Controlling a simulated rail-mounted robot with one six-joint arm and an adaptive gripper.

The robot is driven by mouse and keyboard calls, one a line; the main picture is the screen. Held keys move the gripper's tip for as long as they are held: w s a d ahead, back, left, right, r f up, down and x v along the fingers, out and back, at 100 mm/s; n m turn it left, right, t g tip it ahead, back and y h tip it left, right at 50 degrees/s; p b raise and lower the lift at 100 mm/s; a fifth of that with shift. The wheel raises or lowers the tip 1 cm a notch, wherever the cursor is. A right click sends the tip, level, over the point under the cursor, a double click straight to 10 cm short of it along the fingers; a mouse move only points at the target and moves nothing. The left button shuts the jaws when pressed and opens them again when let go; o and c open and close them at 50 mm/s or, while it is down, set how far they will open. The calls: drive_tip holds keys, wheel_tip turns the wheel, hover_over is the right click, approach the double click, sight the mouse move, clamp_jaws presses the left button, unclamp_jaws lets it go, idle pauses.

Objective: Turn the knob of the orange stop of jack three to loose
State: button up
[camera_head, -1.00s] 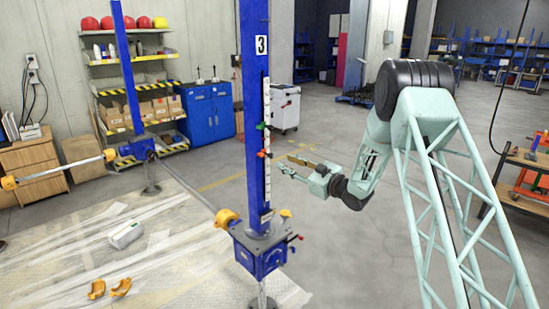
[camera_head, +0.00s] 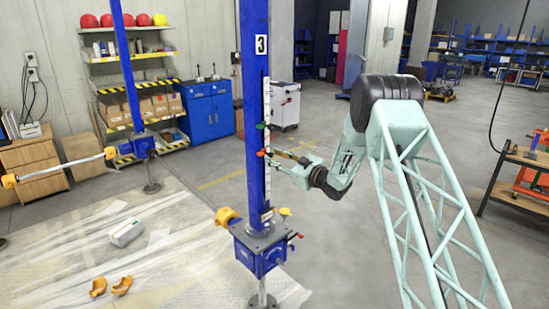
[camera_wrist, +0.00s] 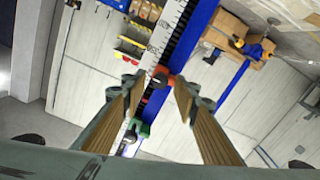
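Jack three (camera_head: 257,60) is a blue column marked 3 with a white scale. Its orange stop (camera_head: 261,154) sits on the scale side, below a green stop (camera_head: 260,126). In the wrist view the orange stop (camera_wrist: 164,74) shows with a dark knob towards me, and the green stop (camera_wrist: 141,128) is nearer the bottom. My gripper (camera_head: 274,158) is at the right of the orange stop. In the wrist view my gripper (camera_wrist: 158,86) is open, its fingers on either side of the knob. I cannot tell whether either finger touches it.
The blue gearbox (camera_head: 261,250) of jack three is below, with a yellow part and a red-tipped lever. Another blue jack (camera_head: 138,146) stands at the left. The floor behind my arm is open.

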drive_tip(key=shift+c, duration=0.5)
drive_tip(key=c, duration=0.8)
